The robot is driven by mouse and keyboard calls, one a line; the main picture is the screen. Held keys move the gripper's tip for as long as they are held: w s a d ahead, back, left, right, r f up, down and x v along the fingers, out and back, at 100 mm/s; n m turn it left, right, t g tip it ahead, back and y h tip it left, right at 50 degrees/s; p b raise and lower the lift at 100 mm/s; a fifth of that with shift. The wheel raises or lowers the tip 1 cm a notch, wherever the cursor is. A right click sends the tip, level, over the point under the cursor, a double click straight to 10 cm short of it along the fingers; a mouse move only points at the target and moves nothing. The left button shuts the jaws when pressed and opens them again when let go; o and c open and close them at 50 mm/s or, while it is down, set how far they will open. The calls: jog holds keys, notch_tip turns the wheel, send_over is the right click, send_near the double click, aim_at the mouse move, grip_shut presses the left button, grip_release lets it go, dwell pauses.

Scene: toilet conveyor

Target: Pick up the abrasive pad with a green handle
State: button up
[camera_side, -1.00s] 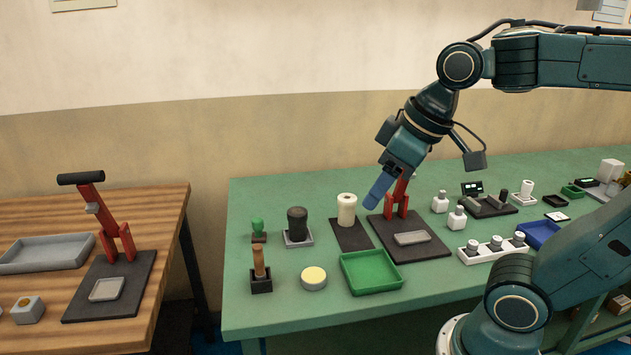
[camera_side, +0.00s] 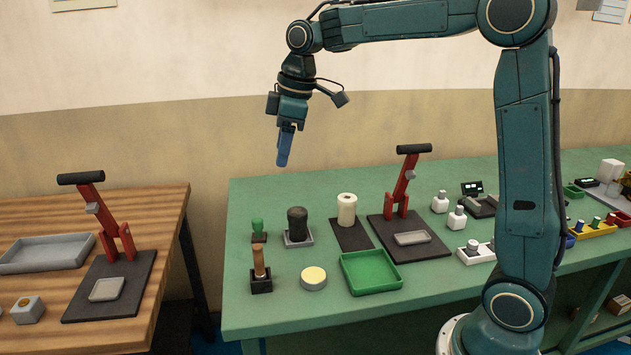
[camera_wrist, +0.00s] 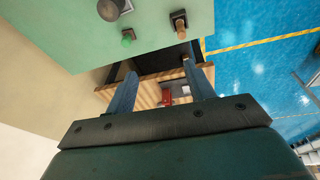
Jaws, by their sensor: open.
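The abrasive pad with a green handle (camera_side: 258,227) stands upright in a small dark holder (camera_side: 259,238) at the back left of the green table. In the wrist view its green handle (camera_wrist: 128,38) shows near the table edge, above the left finger. My gripper (camera_side: 283,163) is high above the table's back left, pointing down, apart from the pad and a little to its right in the side view. In the wrist view the two blue fingers (camera_wrist: 160,70) are spread with nothing between them.
A wooden-handled tool (camera_side: 259,262) stands in a black holder in front of the pad. A black round-topped tool (camera_side: 297,224) stands to its right. A white roll (camera_side: 347,210), yellow-topped disc (camera_side: 313,278), green tray (camera_side: 371,272) and red press (camera_side: 403,190) are farther right.

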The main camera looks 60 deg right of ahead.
jog(key=w+d+f+n+g, duration=0.1)
jog(key=w+d+f+n, duration=0.25)
jog(key=w+f, duration=0.4)
jog(key=n+g, duration=0.1)
jog(key=n, duration=0.1)
send_over(257, 219)
jog(key=d, duration=0.2)
notch_tip(257, 219, down, 7)
jog(key=shift+s+a+f, duration=0.2)
jog(key=shift+s+a, duration=0.05)
jog(key=shift+s, duration=0.15)
jog(key=shift+f, duration=0.1)
jog(key=shift+w+a+f, duration=0.1)
jog(key=shift+a+f, duration=0.05)
jog(key=shift+f, duration=1.25)
jog(key=shift+w+a+f, duration=0.1)
jog(key=shift+a+f, duration=0.1)
jog(key=shift+f, duration=1.15)
jog(key=shift+a+f, duration=0.15)
jog(key=shift+f, duration=1.25)
jog(key=shift+w+a+f, duration=0.1)
jog(key=shift+a+f, duration=0.1)
jog(key=shift+f, duration=1.1)
jog(key=shift+w+a+f, duration=0.1)
jog(key=shift+a+f, duration=0.1)
jog(key=shift+f, duration=1.05)
